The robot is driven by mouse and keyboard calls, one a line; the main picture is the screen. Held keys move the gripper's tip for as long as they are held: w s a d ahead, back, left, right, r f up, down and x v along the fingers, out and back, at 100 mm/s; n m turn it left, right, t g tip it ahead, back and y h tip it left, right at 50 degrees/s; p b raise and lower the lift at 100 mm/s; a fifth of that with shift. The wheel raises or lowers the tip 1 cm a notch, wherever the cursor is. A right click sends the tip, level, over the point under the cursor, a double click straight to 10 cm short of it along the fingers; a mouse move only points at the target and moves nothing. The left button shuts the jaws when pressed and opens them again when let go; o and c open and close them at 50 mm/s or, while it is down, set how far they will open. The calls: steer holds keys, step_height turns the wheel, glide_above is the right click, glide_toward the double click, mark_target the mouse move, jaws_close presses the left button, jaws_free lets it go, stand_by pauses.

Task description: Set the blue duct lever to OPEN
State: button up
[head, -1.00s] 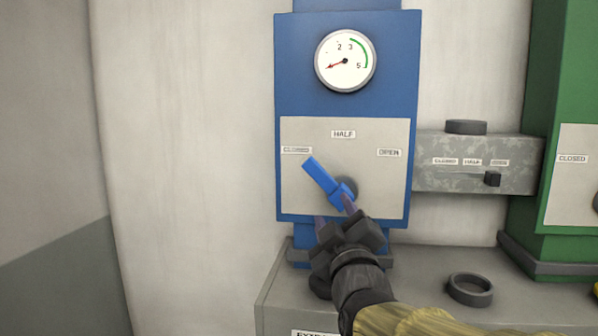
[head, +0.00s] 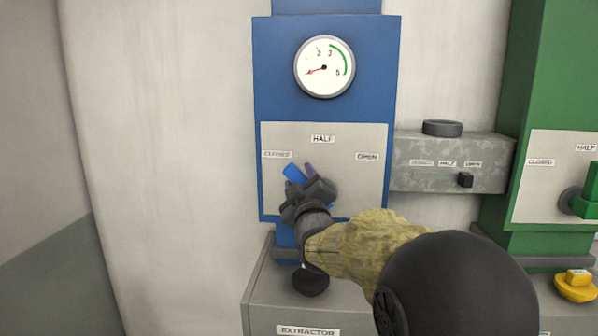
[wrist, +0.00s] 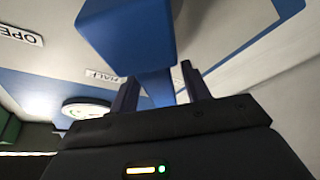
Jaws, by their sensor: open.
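The blue duct lever (head: 293,173) is on the grey plate (head: 365,190) of the blue duct panel. Its visible end points up and left toward the CLOSED label (head: 277,154); my gripper hides most of the rest. The HALF label (head: 322,139) is at top middle and the OPEN label (head: 367,156) at right. My gripper (head: 299,174) is open, its fingers at the lever. In the wrist view the lever (wrist: 157,85) shows large and close, and its narrower part passes between the fingertips of my gripper (wrist: 160,80). I cannot tell whether they touch.
A gauge (head: 324,67) above the plate has its red needle at the low left. A grey box (head: 450,165) with a small black slider is to the right, then a green panel (head: 545,60) with a green lever (head: 585,203). A cabinet (head: 268,290) labelled EXTRACTOR stands below.

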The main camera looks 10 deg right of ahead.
steer(key=shift+w, duration=0.25)
jaws_close()
